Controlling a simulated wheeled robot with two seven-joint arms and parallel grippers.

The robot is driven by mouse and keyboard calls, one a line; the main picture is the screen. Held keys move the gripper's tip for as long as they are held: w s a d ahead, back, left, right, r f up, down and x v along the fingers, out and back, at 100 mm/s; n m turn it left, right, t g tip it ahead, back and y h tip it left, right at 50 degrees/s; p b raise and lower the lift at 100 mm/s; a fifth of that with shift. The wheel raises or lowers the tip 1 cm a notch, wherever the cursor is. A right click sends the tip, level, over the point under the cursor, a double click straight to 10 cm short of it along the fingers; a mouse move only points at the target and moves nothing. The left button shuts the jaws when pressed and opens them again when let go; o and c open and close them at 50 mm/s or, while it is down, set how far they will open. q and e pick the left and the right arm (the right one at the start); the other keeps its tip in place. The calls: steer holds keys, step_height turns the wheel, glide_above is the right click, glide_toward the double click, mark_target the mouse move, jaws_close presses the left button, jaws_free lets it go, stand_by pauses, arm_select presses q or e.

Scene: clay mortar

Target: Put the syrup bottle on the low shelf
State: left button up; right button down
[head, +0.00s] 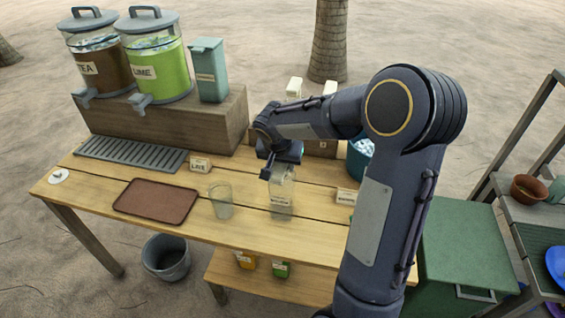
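A clear bottle with a label (281,198), which looks like the syrup bottle, stands upright on the wooden table (245,239) right of an empty glass. My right gripper (279,172) points down at the bottle's top; its fingers are mostly hidden, so whether they are closed on it cannot be told. The low shelf (268,286) is a wooden board beneath the table's front edge. It holds a yellow-orange bottle (245,260) and a green bottle (281,269), both partly hidden by the tabletop. My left gripper is out of view.
The glass (221,202) stands close left of the bottle, beside a brown tray (156,201). Small label cards (200,164) stand on the table. A blue bucket (360,160) is partly behind my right arm. The shelf's right part looks clear.

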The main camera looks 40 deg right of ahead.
steer(key=shift+f, duration=0.2)
steer(key=c, duration=0.9)
jaws_free()
steer(key=shift+r, duration=0.1)
steer(key=shift+c, duration=0.2)
steer(key=shift+r, duration=0.1)
